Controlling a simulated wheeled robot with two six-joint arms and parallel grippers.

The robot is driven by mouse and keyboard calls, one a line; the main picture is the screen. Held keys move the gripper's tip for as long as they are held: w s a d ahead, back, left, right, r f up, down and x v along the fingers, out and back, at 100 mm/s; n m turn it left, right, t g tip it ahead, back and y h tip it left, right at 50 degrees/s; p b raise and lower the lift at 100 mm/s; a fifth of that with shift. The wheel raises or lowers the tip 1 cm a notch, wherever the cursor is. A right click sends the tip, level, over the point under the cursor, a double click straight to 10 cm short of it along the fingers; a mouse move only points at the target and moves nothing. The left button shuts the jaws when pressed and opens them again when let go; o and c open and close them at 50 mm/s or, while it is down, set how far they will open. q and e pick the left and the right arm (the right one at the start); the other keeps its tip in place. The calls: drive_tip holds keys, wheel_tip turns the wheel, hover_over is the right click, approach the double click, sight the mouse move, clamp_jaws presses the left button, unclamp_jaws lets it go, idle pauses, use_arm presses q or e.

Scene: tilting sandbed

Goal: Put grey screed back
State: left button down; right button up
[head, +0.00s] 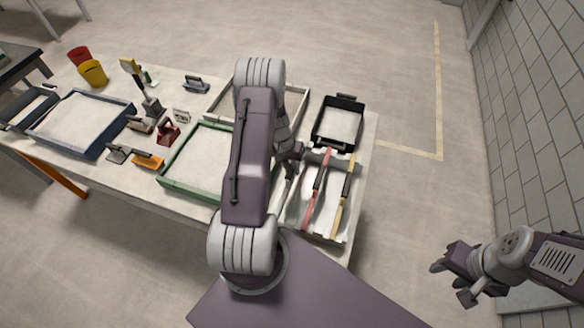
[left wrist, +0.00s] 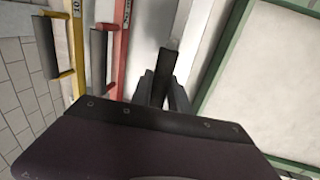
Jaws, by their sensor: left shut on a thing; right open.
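My left gripper (head: 292,158) is shut on the dark handle of the grey screed (left wrist: 168,62), partly hidden behind my arm in the head view. In the left wrist view my left fingers (left wrist: 162,92) close around that handle. The gripper is over the left side of a pale rack (head: 296,213). A red screed (head: 319,188) and a yellow screed (head: 344,192) lie side by side in the rack, to the right of the gripper. I cannot tell whether the grey screed touches the rack. My right gripper (head: 452,279) is open and empty, away from the table at the right.
A green-framed sand tray (head: 167,182) is left of the rack. A black tray (head: 345,103) stands behind the rack. A blue-framed tray (head: 121,133), small hand tools and red (head: 78,56) and yellow (head: 93,72) cups are further left. The floor right of the table is clear.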

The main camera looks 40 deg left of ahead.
use_arm(q)
drive_tip(key=shift+w+f, duration=0.1)
drive_tip(key=shift+f, duration=0.25)
drive_tip(key=c, duration=1.3)
unclamp_jaws()
drive_tip(key=shift+r, duration=0.1)
drive_tip(key=shift+o, duration=0.2)
drive_tip(key=shift+r, duration=0.1)
